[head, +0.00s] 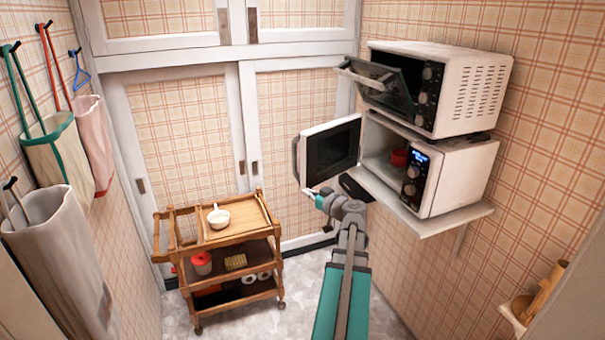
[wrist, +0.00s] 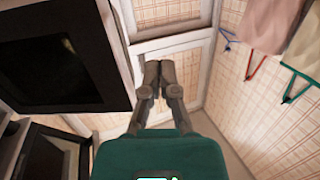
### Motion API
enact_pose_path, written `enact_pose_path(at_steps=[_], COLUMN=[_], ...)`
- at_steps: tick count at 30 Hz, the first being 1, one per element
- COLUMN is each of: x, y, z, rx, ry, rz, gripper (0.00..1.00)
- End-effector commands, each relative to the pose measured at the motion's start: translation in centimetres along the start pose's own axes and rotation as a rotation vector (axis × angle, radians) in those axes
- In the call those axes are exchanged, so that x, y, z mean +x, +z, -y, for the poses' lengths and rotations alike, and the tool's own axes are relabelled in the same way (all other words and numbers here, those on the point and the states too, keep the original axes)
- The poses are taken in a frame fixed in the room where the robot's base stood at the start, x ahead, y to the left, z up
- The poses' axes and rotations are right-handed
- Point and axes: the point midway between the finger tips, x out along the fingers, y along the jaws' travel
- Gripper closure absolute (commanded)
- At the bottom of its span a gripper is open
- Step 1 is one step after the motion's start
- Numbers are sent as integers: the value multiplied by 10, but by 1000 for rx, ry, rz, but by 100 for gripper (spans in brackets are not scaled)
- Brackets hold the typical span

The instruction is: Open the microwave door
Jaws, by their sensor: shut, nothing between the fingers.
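The white microwave (head: 455,175) is the lower appliance on the wall shelf at the right. Its door (head: 331,150) stands wide open, swung out to the left, with its handle at the left edge. A red cup (head: 399,157) shows inside the cavity. My gripper (head: 309,191) is at the lower left corner of the door, and I cannot tell whether it touches it. In the wrist view my gripper (wrist: 159,76) has its fingers together with nothing between them. A large dark panel (wrist: 60,55), which looks like the door, is beside them.
A white toaster oven (head: 470,90) with its flap door hanging open sits on top of the microwave. A wooden cart (head: 245,238) with a white bowl (head: 218,217) stands on the floor at the left. Bags (head: 60,160) hang on the left wall. White cabinets (head: 250,160) close off the back.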

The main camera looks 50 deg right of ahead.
Motion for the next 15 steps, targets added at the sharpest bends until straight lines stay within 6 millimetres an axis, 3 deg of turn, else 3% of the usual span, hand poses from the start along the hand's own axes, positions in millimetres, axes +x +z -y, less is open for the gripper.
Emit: enact_pose_path(at_steps=[3, 6, 15], x=[-20, -30, -37], y=[-6, -9, -12], z=[-30, -43, -51], rx=[-19, -31, -38], ry=[65, 97, 118], rz=[-46, -70, -85], gripper=[100, 100, 100])
